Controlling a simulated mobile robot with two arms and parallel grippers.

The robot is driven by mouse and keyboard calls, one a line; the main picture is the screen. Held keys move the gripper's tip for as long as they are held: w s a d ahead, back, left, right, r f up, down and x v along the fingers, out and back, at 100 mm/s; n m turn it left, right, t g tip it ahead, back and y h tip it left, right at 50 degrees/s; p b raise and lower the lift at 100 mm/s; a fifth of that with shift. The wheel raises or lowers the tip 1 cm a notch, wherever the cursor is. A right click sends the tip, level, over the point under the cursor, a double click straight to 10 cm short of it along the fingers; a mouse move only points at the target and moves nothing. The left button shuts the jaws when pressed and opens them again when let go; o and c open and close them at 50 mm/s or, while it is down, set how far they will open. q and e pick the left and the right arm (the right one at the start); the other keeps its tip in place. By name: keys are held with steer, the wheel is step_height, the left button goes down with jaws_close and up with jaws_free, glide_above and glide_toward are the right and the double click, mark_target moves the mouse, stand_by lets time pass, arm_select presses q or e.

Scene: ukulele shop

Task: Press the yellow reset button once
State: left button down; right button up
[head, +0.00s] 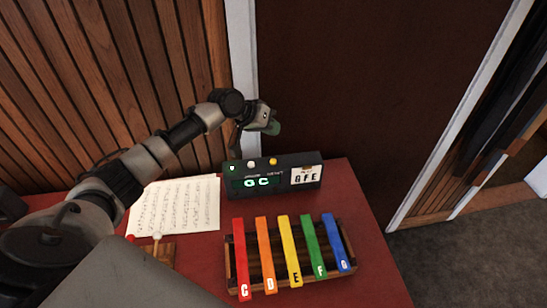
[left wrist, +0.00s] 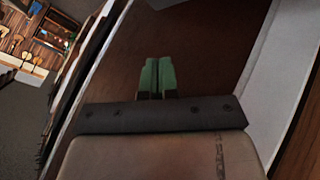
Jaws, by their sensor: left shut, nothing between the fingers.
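The yellow reset button (head: 273,161) is a small round knob on top of a dark box (head: 308,182) with a green lit display reading "GC". A white button (head: 251,164) sits to its left on the same box. My left gripper (head: 274,128) is shut and empty, above and behind the box, apart from the yellow button. In the left wrist view its green fingertips (left wrist: 156,77) lie together in front of the brown panel, and neither button shows there. My right gripper is not in view.
A xylophone with coloured bars (head: 289,250) stands in front of the box on the red tabletop (head: 370,270). Sheet music (head: 178,205) lies to the left, with mallets (head: 156,240) below it. A brown panel (head: 330,80) rises behind the table.

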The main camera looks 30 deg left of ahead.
arm_select(q)
steer(key=f+b, duration=0.1)
steer(key=b, duration=0.6)
glide_above(272, 159)
step_height(272, 159, down, 7)
steer(key=shift+f, duration=0.15)
steer(key=shift+f+b, duration=0.3)
steer(key=shift+f, duration=0.05)
steer(key=shift+s, duration=0.1)
stand_by(1.3)
steer(key=shift+f, duration=0.4)
